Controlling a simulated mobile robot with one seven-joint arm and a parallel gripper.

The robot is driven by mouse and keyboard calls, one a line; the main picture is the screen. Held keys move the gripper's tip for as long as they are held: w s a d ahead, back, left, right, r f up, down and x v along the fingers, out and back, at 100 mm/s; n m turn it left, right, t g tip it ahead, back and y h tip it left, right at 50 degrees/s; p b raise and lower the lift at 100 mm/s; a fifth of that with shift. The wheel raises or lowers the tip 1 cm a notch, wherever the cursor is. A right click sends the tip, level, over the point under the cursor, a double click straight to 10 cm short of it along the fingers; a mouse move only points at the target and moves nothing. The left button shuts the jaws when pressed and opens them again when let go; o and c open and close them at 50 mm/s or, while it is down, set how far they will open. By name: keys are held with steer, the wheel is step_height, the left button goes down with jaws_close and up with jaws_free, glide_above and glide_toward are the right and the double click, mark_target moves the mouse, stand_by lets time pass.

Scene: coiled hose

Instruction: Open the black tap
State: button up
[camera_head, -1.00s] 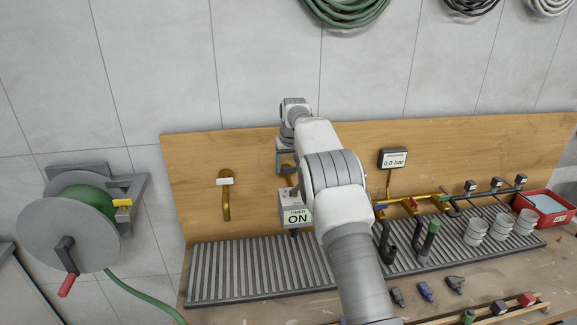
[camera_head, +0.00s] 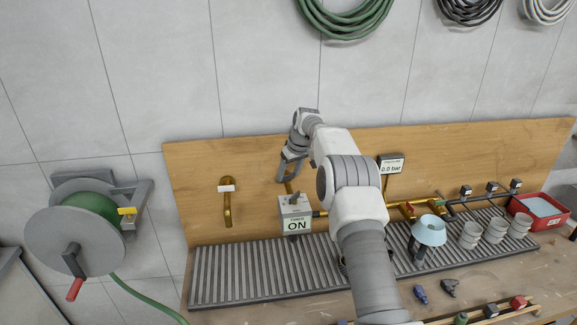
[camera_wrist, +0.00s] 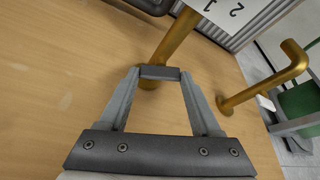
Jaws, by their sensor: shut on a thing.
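My gripper (camera_wrist: 160,73) is up by the wooden board, above and behind the grey timer box (camera_head: 295,215) marked ON. In the wrist view its two fingers close in on a small dark grey piece, with a brass pipe (camera_wrist: 178,35) running behind it. I cannot tell what that piece belongs to. The tap row shows a red handle (camera_head: 408,207) on brass pipework right of my arm. I cannot pick out the black tap with certainty. Part of the row is hidden by my arm. A pale blue cone shape (camera_head: 430,231) stands over a dark post below the row.
A slatted drain tray (camera_head: 240,275) runs along the board's foot. Several pale cups (camera_head: 470,235) and a red bin (camera_head: 538,211) stand right. A green hose reel (camera_head: 72,243) is at left. Loose connectors, one blue (camera_head: 421,294), lie in front. A gauge (camera_head: 390,165) reads 0.0 bar.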

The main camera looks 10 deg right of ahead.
steer(key=shift+w+d+r+n+g+y+p, duration=0.15)
steer(key=shift+n+y+p, duration=0.15)
steer(key=shift+n+p, duration=0.45)
steer(key=shift+a+f+n+g+y+p, duration=0.15)
steer(key=shift+n+y+p, duration=0.2)
steer(key=shift+n, duration=0.6)
steer(key=shift+d+n, duration=0.1)
steer(key=shift+n, duration=0.3)
steer(key=o, duration=1.4)
steer(key=shift+r, duration=0.15)
steer(key=v, duration=1.7)
steer(key=shift+d+r+b, duration=0.1)
steer(key=shift+r+b, duration=0.05)
steer(key=shift+b, duration=0.25)
